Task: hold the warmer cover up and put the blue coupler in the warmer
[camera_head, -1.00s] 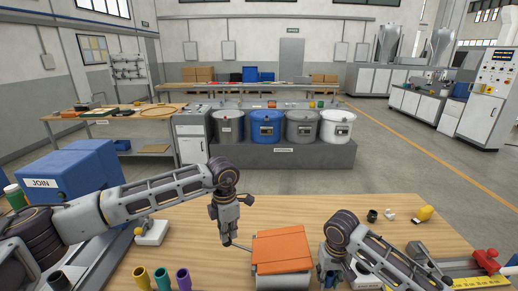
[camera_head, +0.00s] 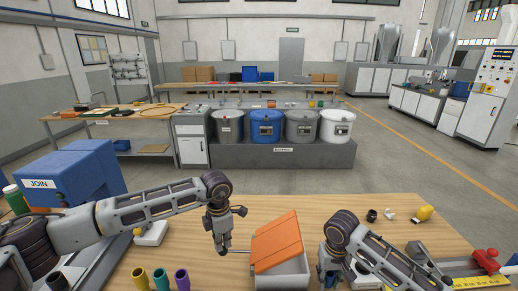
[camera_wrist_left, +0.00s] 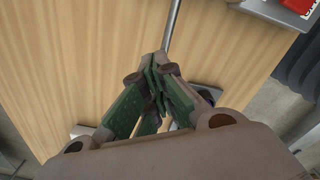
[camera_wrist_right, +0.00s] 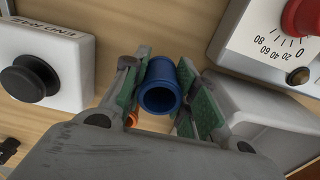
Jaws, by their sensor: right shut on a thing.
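The warmer (camera_head: 288,276) is a grey box on the wooden table, and its orange cover (camera_head: 277,242) is tilted up. A thin metal rod (camera_head: 237,249) reaches from the cover's left side to my left gripper (camera_head: 225,250). In the left wrist view the left fingers (camera_wrist_left: 160,85) are together, with the rod (camera_wrist_left: 172,30) at their tips; whether they grip it is unclear. My right gripper (camera_wrist_right: 160,85) is shut on the blue coupler (camera_wrist_right: 159,97), its open end facing the camera. In the head view the coupler is mostly hidden by my right arm, right of the warmer.
Yellow, teal and purple tubes (camera_head: 161,279) stand at the front. A blue JOIN box (camera_head: 75,175) is left. The table behind the warmer is clear.

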